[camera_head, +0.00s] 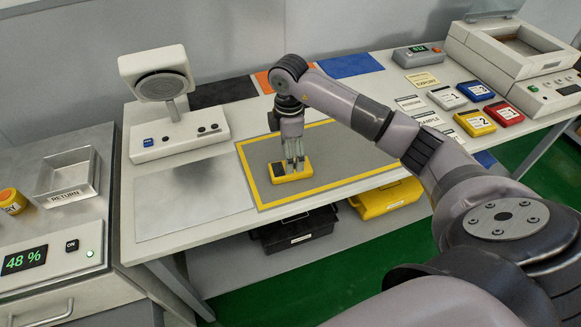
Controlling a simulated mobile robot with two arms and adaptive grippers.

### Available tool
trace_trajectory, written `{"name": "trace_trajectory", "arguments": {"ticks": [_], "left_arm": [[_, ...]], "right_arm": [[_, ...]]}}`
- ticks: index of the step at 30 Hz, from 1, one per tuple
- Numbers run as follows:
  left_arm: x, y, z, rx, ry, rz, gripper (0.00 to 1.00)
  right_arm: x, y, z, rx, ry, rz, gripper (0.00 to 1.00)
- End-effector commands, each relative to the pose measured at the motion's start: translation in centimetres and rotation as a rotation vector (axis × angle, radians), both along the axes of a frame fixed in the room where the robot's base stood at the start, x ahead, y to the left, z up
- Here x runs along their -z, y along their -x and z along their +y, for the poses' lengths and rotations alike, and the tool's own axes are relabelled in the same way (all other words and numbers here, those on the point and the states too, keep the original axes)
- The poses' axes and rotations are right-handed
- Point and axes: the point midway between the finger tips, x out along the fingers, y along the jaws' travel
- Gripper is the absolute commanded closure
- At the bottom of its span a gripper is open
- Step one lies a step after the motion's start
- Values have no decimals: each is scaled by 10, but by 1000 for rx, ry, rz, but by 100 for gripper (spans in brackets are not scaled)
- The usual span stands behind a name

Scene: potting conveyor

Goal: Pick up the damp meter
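A small yellow device with a dark face at its left end (278,171), which looks like the damp meter, lies on the yellow-bordered grey mat (345,148) in the middle of the bench. My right gripper (295,163) points straight down over this device, with its fingertips at the device's top or sides. The fingers hide part of it. The picture is too small to tell whether they grip it or only stand around it. The device appears to rest on the mat. My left gripper is not in view.
A white instrument with a round head (160,80) stands at the back left. Several coloured numbered boxes and labels lie at the right, near a white machine (515,50). A metal RETURN tray (68,175) is at the far left. The bench's left front (190,200) is clear.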

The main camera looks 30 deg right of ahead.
Motion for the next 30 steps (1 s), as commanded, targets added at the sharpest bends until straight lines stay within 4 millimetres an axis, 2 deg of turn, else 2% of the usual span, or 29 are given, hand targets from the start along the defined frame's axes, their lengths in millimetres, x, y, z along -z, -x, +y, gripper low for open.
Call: {"name": "trace_trajectory", "arguments": {"ticks": [5, 10, 15, 23, 30], "left_arm": [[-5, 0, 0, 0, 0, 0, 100], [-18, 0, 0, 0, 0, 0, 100], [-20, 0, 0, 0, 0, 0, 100], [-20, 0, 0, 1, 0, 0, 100], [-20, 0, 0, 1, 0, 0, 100]], "right_arm": [[10, 1, -1, -1, 0, 1, 25], [34, 3, -4, 1, 0, 4, 25], [54, 1, -4, -1, -1, 1, 25], [58, 1, -4, -1, 0, -2, 25], [58, 1, -4, -1, 0, -2, 40]]}}
